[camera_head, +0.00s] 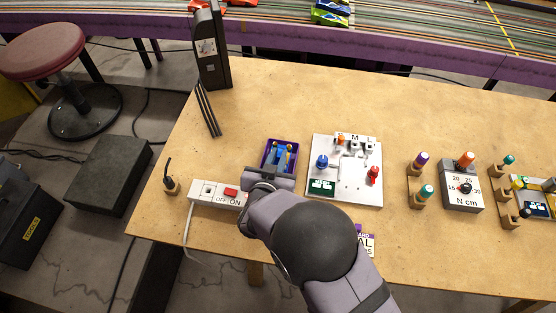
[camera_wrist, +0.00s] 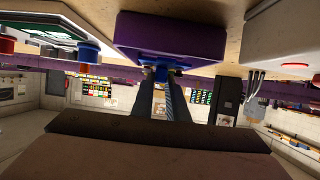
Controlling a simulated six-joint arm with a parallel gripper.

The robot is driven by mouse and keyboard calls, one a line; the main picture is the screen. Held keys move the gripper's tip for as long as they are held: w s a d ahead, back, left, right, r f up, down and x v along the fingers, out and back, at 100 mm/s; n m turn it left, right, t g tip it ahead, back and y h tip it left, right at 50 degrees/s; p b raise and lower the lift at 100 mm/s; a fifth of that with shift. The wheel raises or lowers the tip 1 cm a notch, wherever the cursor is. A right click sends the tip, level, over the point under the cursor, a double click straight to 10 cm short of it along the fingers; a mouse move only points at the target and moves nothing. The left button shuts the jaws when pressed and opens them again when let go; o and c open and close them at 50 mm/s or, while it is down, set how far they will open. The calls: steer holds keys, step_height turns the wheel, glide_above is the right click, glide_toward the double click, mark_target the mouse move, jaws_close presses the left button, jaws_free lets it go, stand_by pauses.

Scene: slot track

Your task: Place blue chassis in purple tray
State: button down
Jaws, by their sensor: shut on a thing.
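The purple tray (camera_head: 266,147) lies on the table left of the white board. It also shows at the top of the wrist view (camera_wrist: 170,35). My gripper (camera_head: 279,157) reaches over the tray from the near side. In the wrist view my gripper (camera_wrist: 161,76) is shut on the blue chassis (camera_wrist: 160,68), at the tray's edge in the picture. Blue also shows between the tray's walls in the head view. The fingers hide much of the chassis, and I cannot tell whether it touches the tray floor.
A white board (camera_head: 345,190) with knobs stands close right of the tray. A power strip (camera_head: 205,192) lies at the near left. A torque box (camera_head: 461,188) and wooden tool holders stand farther right. The table behind the tray is mostly clear.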

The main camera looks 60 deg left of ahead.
steer(key=shift+f, duration=1.1)
steer(key=shift+f, duration=0.25)
steer(key=c, duration=1.7)
jaws_free()
steer(key=shift+c, duration=0.2)
steer(key=shift+r, duration=0.15)
steer(key=shift+r, duration=0.15)
steer(key=v, duration=1.2)
steer(key=shift+b, duration=0.35)
steer(key=shift+w, duration=0.1)
